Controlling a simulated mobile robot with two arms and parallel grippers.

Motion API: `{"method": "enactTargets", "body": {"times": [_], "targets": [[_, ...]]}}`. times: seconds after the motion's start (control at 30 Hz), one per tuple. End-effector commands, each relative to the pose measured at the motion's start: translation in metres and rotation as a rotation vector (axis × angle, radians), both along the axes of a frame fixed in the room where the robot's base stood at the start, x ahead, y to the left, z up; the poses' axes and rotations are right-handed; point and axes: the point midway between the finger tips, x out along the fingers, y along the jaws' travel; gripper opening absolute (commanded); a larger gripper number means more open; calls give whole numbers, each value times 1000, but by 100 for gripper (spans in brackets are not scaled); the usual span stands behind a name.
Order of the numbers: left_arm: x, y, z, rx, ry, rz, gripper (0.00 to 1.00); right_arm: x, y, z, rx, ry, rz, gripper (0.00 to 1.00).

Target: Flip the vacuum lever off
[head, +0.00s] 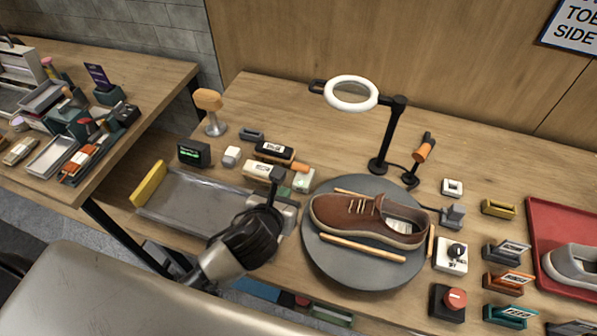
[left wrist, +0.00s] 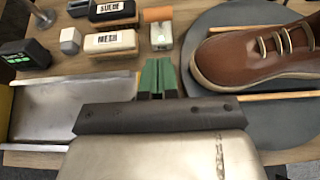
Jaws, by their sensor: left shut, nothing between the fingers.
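A small pale box with an orange lever-like top (head: 299,166) stands at the back left of the round grey turntable (head: 330,262); I take it as the vacuum lever. It also shows in the left wrist view (left wrist: 160,32), just ahead of my fingertips. Its exact position, on or off, is unclear. My left gripper (head: 275,178) is shut and empty, with green finger pads together in the left wrist view (left wrist: 158,66). The tips appear short of the box, with a small gap. My right gripper is not in view.
A brown shoe (head: 345,212) sits on the turntable among wooden sticks. A metal tray (head: 190,200) lies left of my gripper. Labelled brushes (head: 273,151) and a ring lamp (head: 352,93) stand behind. A knob box (head: 452,253) and red-button box (head: 450,302) are at right.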

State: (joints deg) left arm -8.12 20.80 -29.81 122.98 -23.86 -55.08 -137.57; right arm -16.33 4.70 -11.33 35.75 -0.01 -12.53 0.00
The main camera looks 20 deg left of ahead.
Motion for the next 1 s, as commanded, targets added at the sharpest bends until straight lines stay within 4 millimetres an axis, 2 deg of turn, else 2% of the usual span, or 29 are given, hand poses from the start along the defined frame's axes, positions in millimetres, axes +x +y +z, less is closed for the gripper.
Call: {"method": "enactTargets", "body": {"times": [0.1,0.2,0.37,0.6,0.8,1.0], "targets": [[0,0,0,-1,0,2,0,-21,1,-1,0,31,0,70],[2,0,-1,-2,1,2,0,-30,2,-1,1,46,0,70],[18,0,-9,-3,0,5,0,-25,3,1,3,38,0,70],[55,-2,-29,-3,1,4,0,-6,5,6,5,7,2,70],[78,-2,-42,-4,1,3,0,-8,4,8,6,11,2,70],[87,-3,-48,-3,1,2,0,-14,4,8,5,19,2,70]]}}
